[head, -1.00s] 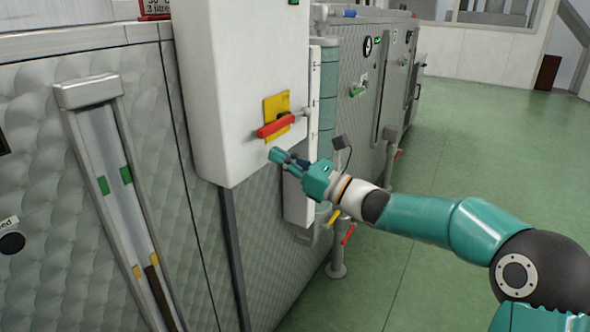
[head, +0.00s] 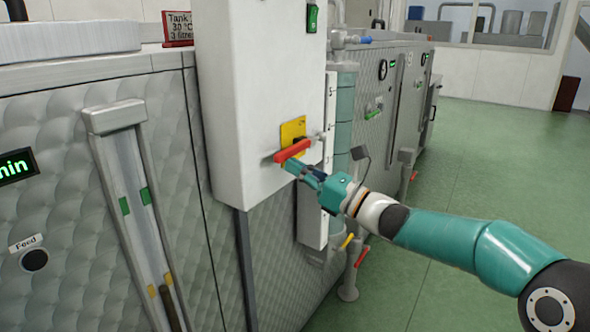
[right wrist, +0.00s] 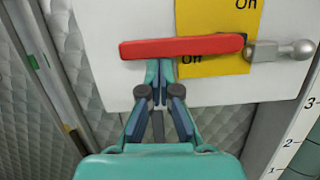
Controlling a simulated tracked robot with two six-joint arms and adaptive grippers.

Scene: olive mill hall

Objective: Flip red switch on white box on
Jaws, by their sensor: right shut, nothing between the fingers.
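The red switch (head: 291,152) is a lever lying about level across a yellow plate (head: 293,130) on the front of the white box (head: 250,90). In the right wrist view the red switch (right wrist: 180,47) spans the picture; the plate (right wrist: 215,67) reads "On" above it and "Off" just below, partly covered. My right gripper (head: 292,167) is shut and empty, its fingertips close under the lever's left half. In the right wrist view the gripper's tips (right wrist: 158,76) meet the lever's lower edge; whether they touch, I cannot tell. My left gripper is out of view.
A grey metal knob (right wrist: 283,51) sits at the lever's right end. A pale graduated scale (head: 313,200) and pipework stand right of the box. A green switch (head: 312,18) is higher on the box. Green floor to the right is clear.

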